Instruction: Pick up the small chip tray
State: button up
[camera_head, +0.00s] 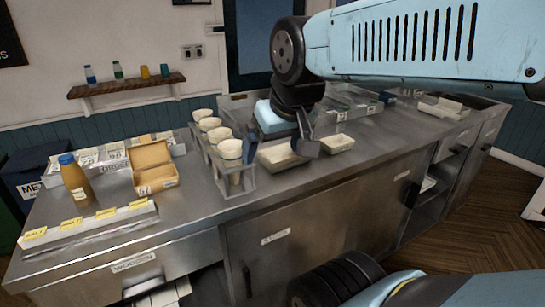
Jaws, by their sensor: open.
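Two shallow white trays lie on the steel counter near its front edge. The larger tray (281,158) is just below and left of my gripper. A smaller white tray (337,144), which looks like the small chip tray, lies to its right. My gripper (306,149) is open, pointing down, with its fingers over the gap between the two trays. The fingers partly cover the larger tray's right end. I cannot tell whether they touch it. Nothing shows between the fingers.
A rack (238,181) with several white cups stands left of the trays. An open cardboard box (155,182) and an orange-brown bottle (75,181) stand further left. More white trays (441,107) sit at the far right. The counter front between the cup rack and trays is clear.

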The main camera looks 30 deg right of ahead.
aim_at(336, 144)
jog(key=i, duration=0.25)
jog(key=z, duration=1.1)
